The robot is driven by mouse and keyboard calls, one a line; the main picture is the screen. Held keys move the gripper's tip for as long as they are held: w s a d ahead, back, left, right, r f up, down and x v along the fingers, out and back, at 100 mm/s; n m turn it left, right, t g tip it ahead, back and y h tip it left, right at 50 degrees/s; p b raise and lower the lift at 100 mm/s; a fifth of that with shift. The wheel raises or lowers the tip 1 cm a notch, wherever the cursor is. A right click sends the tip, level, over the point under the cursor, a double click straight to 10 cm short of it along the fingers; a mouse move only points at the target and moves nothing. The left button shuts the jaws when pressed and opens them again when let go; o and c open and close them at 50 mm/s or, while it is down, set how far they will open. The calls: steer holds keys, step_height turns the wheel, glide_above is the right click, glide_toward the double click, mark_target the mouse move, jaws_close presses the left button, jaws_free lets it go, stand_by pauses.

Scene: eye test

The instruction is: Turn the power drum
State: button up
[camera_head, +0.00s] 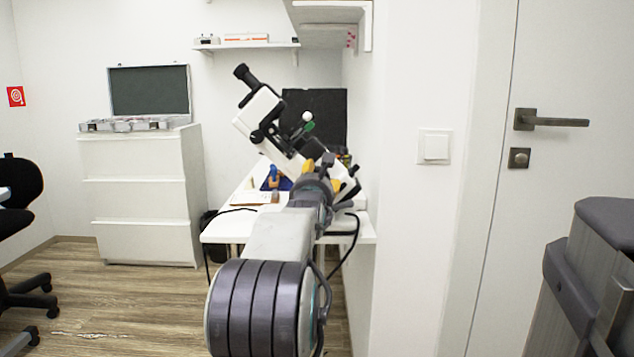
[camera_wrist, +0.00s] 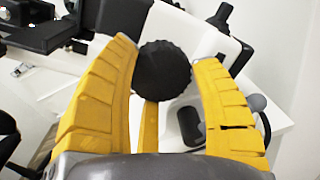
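A black round ribbed knob, which looks like the power drum (camera_wrist: 163,72), sits on the side of a white instrument in the wrist view. The white instrument with a black eyepiece (camera_head: 262,108) stands tilted on the desk in the head view. The left finger overlaps or nearly meets the drum's edge; a thin gap seems to show at the right finger. I cannot see firm contact. In the head view my arm hides the drum and most of my gripper.
The white desk (camera_head: 222,228) runs along the wall under the instrument, with small items on it. A white drawer cabinet (camera_head: 140,160) with an open case (camera_head: 150,92) stands left. A wall corner and a door (camera_head: 570,60) are to the right.

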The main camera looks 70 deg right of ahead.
steer(key=c, duration=0.7)
steer(key=shift+c, duration=0.2)
steer(key=shift+m, duration=0.3)
steer(key=shift+r+m, duration=0.15)
steer(key=shift+m, duration=2.45)
steer(key=shift+y, duration=0.3)
steer(key=o, duration=1.3)
steer(key=shift+w, duration=0.1)
steer(key=shift+c, duration=0.2)
steer(key=v, duration=1.2)
